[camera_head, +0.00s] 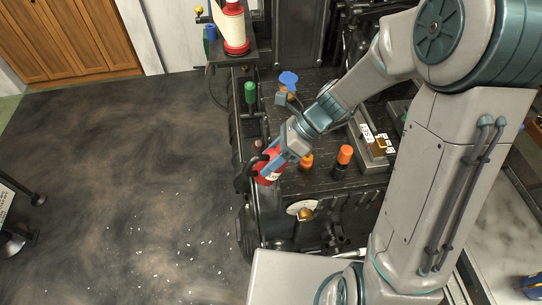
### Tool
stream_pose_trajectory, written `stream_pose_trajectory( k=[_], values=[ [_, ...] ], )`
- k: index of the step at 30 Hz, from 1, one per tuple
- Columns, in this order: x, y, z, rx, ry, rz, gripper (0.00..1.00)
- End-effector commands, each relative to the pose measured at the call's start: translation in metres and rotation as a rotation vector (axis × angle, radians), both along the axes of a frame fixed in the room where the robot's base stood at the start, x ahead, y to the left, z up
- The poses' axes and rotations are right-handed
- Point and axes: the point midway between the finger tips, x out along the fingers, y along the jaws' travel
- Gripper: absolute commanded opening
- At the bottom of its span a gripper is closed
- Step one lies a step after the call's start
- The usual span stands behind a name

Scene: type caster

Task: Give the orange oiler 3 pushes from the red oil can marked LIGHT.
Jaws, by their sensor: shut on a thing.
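My gripper (273,158) is shut on a red can (268,171) and holds it at the left edge of the dark machine bench. A pale patch shows on the can, but its lettering is too small to read. Further right stands a dark cylinder with an orange top (344,156). I cannot tell which of these two is the oiler. The can appears apart from both. Its spout is not clearly visible.
A green-topped item (250,92) and a blue-topped item (288,79) stand further back on the bench. A type tray (372,140) lies to the right. A large red and white spool-like thing (235,30) stands at the back. The floor (130,170) to the left is mostly clear.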

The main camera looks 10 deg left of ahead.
Motion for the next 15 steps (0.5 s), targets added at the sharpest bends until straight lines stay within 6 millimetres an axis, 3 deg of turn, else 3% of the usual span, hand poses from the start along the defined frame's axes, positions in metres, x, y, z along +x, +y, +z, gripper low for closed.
stream_pose_trajectory(
  k=[15],
  values=[
    [0.000, 0.000, 0.022, 0.000, 0.000, 0.000, 0.06]
  ],
)
